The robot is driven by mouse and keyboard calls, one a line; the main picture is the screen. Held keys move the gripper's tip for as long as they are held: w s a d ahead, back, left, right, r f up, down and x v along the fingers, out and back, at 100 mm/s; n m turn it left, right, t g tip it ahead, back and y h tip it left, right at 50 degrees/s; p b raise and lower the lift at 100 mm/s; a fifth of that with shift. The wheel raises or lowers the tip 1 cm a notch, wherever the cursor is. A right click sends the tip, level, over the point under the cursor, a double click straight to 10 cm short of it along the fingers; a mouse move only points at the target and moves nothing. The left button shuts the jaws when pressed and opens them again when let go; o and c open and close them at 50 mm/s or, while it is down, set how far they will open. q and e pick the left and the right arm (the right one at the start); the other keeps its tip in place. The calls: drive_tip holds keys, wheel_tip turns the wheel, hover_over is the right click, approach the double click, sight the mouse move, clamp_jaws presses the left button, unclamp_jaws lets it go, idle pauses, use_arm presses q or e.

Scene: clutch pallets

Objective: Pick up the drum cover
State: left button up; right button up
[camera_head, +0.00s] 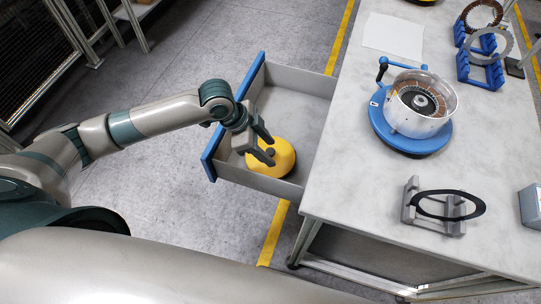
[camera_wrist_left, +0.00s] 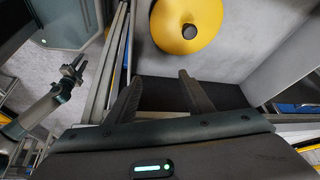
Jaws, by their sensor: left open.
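The drum cover appears to be the yellow dome (camera_head: 281,158) with a dark knob, lying in the open drawer. In the left wrist view the yellow cover (camera_wrist_left: 190,22) is at the top, its knob showing, cut off by the frame edge. My left gripper (camera_head: 268,149) is open and empty, over the drawer, overlapping the cover's left side in the head view. In the left wrist view its two fingertips (camera_wrist_left: 159,78) are spread, with the cover beyond them and apart. Another gripper (camera_wrist_left: 73,68), seemingly my right, shows small at left; its jaw state is unclear.
The grey drawer (camera_head: 303,79) has a blue front (camera_head: 208,160) and raised walls close around the gripper. Beside it, the worktable (camera_head: 340,190) carries a metal drum on a blue base (camera_head: 420,143), a grey stand with a black ring (camera_head: 449,205) and blue ring holders (camera_head: 487,73).

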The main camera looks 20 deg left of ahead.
use_arm(q)
drive_tip(key=w+a+r, duration=0.3)
drive_tip(key=w+a, duration=0.2)
drive_tip(key=a, duration=0.3)
drive_tip(key=shift+a+r+n+y, duration=0.3)
drive_tip(key=shift+a+r+y, duration=0.05)
drive_tip(key=shift+y, duration=0.05)
use_arm(e)
drive_tip(key=s+d+f, duration=0.1)
drive_tip(key=s+f, duration=0.4)
drive_tip(key=s, duration=0.4)
drive_tip(key=shift+d+g, duration=0.3)
drive_tip(key=shift+d, duration=0.1)
use_arm(q)
drive_tip(key=shift+f, duration=0.15)
use_arm(e)
drive_tip(key=shift+r, duration=0.1)
use_arm(q)
drive_tip(key=p, duration=0.3)
approach(270, 155)
drive_tip(key=w+f, duration=0.2)
drive_tip(key=shift+w+d+f, duration=0.1)
drive_tip(key=shift+d+f, duration=0.15)
drive_tip(key=shift+f, duration=0.2)
use_arm(e)
drive_tip(key=shift+r, duration=1.6)
